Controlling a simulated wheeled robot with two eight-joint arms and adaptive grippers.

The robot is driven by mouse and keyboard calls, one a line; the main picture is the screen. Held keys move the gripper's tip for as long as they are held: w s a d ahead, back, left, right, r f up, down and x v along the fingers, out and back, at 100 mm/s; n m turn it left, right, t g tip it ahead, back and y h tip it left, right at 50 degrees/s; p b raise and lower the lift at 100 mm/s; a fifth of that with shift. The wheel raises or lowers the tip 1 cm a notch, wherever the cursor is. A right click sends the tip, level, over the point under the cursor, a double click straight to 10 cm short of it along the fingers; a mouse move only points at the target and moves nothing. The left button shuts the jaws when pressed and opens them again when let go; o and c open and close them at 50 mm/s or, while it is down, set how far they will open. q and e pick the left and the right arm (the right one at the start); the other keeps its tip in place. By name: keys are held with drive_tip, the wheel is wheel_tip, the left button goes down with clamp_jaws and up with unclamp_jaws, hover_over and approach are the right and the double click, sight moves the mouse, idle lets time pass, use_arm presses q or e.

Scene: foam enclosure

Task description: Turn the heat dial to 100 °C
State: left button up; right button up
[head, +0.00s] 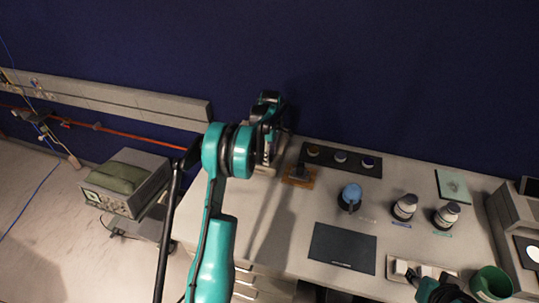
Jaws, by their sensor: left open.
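A pale round disc (532,253), which looks like a dial, sits on a dark panel of the grey box-shaped device (508,222) at the right edge. Its markings are too small to read, and the frame cuts the device off. My left arm rises through the middle of the view, and its gripper (273,115) is at the far left end of the bench, far from the disc. The left gripper is open; its fingers are partly hidden by the arm. A teal and black part of my right arm (440,290) shows at the bottom right; its jaws cannot be made out.
A grey instrument (127,185) stands left, off the bench.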

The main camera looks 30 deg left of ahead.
use_arm(q)
clamp_jaws()
